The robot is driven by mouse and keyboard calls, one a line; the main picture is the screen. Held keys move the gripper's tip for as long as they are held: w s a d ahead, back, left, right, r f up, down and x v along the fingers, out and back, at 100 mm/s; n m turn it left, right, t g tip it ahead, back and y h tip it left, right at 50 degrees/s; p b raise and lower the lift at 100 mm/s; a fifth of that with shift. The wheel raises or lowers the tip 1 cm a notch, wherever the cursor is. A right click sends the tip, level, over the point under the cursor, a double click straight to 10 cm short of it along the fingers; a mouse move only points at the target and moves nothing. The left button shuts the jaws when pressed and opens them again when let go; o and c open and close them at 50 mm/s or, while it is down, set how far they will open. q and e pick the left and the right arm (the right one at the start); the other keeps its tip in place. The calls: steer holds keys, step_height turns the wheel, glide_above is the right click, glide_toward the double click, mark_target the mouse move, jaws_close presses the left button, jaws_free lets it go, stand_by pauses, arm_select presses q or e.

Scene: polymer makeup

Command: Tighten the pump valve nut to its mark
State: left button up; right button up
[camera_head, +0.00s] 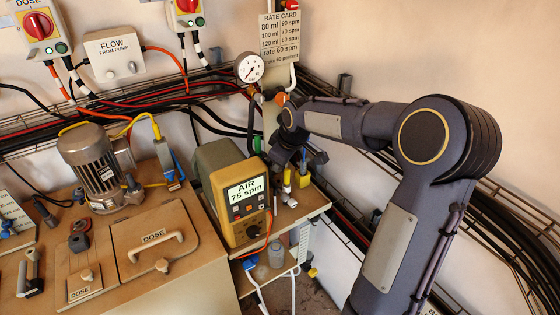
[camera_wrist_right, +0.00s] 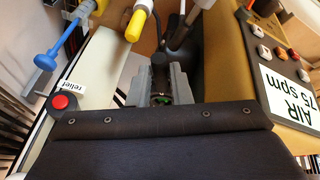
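The dosing pump (camera_head: 232,215) is a yellow-orange box with a grey back, and its display reads "AIR 75 spm". My right gripper (camera_head: 284,156) reaches down beside the pump's right side, and its arm hides much of the pump head and valve there. In the right wrist view, the two grey fingers (camera_wrist_right: 161,85) stand apart, on either side of a dark round part (camera_wrist_right: 160,98) with a bit of green. This may be the valve nut; contact and any mark cannot be made out. My left gripper is out of view.
Yellow-tipped fittings (camera_wrist_right: 136,25), a blue-handled valve (camera_wrist_right: 48,60) and a red button by a "relief" label (camera_wrist_right: 70,87) crowd the gripper. A pressure gauge (camera_head: 249,68) and rate card (camera_head: 280,38) are behind. A motor (camera_head: 92,165) and DOSE lid (camera_head: 155,245) lie left.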

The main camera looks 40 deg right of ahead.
steer(key=o, duration=0.4)
steer(key=shift+c, duration=0.2)
steer(key=shift+r, duration=0.1)
steer(key=v, duration=0.7)
steer(key=shift+s+r+b, duration=0.15)
steer(key=shift+r+b, duration=0.2)
